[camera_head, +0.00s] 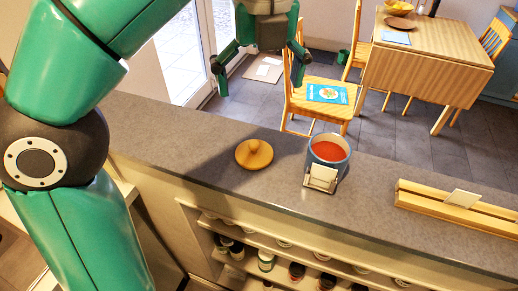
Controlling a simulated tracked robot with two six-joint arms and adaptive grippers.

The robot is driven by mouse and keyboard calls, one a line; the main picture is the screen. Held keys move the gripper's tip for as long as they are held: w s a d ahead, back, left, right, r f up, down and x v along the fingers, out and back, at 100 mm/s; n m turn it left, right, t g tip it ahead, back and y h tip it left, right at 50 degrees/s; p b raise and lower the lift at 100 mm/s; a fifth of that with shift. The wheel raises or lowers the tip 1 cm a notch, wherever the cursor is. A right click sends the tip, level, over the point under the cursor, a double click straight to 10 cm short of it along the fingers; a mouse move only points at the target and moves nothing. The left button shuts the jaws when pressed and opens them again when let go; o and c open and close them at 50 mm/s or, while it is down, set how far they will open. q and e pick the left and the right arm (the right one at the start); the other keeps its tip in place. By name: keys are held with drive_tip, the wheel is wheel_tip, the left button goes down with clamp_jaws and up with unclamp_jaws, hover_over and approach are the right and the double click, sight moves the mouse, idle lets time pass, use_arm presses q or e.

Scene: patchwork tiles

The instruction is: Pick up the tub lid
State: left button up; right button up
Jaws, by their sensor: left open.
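The tub lid (254,154) is a round, tan wooden disc with a knob on top. It lies flat on the grey counter. A blue-grey tub (341,172) with red contents stands uncovered to the right of the lid, with a pale card on its front. My left gripper (261,76) is above and beyond the lid in the picture, its two green fingers spread wide and pointing down. It is open and empty, clear of the lid. My right gripper is not in view.
The grey counter (160,135) is clear around the lid. A wooden rail (415,196) with a pale card lies at the right. Shelves below hold several jars. Beyond stand a wooden chair (318,112) with a blue booklet and a wooden table (440,60).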

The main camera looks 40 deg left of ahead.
use_arm(q)
drive_tip(key=b, duration=0.3)
hover_over(254, 146)
drive_tip(key=f, duration=0.8)
drive_tip(key=shift+w+d+f, duration=0.2)
drive_tip(key=shift+w+f, duration=0.1)
drive_tip(key=shift+f, duration=0.1)
drive_tip(key=shift+a+f+b, duration=0.2)
drive_tip(key=shift+f+b, duration=0.15)
drive_tip(key=shift+f, duration=1.2)
drive_tip(key=shift+a+f+b, duration=0.2)
drive_tip(key=shift+f+b, duration=0.1)
drive_tip(key=shift+f, duration=1.25)
drive_tip(key=shift+s, duration=0.1)
drive_tip(key=shift+c, duration=0.3)
drive_tip(key=c, duration=1)
drive_tip(key=shift+s, duration=0.1)
drive_tip(key=c, duration=0.3)
drive_tip(key=shift+c, duration=0.5)
drive_tip(key=shift+d+f, duration=0.1)
